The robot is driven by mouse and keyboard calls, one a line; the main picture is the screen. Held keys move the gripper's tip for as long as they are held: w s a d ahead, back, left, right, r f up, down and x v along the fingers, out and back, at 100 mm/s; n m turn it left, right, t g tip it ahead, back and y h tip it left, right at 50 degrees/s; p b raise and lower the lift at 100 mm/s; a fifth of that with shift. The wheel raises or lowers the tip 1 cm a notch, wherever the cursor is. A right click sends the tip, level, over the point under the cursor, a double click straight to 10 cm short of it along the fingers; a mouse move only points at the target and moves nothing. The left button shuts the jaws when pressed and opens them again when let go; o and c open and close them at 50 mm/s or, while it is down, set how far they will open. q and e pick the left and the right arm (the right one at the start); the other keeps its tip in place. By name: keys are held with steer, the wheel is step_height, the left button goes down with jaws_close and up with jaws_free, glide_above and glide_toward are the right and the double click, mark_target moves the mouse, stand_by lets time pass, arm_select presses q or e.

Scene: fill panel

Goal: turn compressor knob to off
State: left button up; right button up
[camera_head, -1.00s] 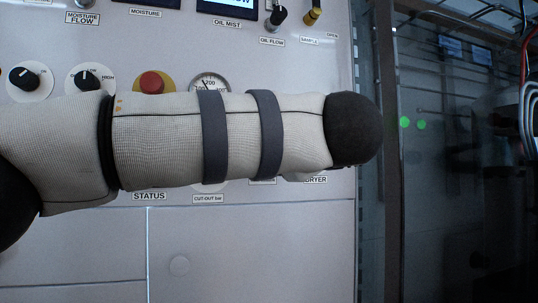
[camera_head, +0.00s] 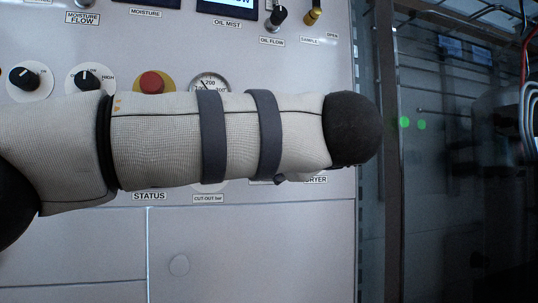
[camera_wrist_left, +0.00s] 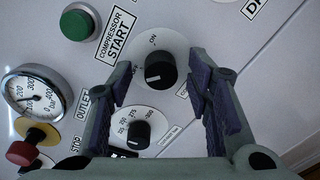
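In the left wrist view, a black knob (camera_wrist_left: 160,70) sits on a round white dial marked ON, beside the COMPRESSOR START label (camera_wrist_left: 116,35). Its white mark shows on the knob's lower-left side, away from the ON mark above it. My left gripper (camera_wrist_left: 160,76) is open, its two purple-padded fingers on either side of the knob with gaps; I cannot tell how deep the fingertips reach. In the head view my left arm crosses the panel (camera_head: 250,245) and hides this knob and most of the gripper. My right gripper is not in view.
A green button (camera_wrist_left: 77,24), a pressure gauge (camera_wrist_left: 35,98) and a red button (camera_wrist_left: 22,153) lie left in the wrist view. A second black knob (camera_wrist_left: 139,132) with a numbered dial sits below, between the fingers. A dark glass cabinet (camera_head: 460,170) stands right of the panel.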

arm_select(q)
steer(key=v, duration=1.2)
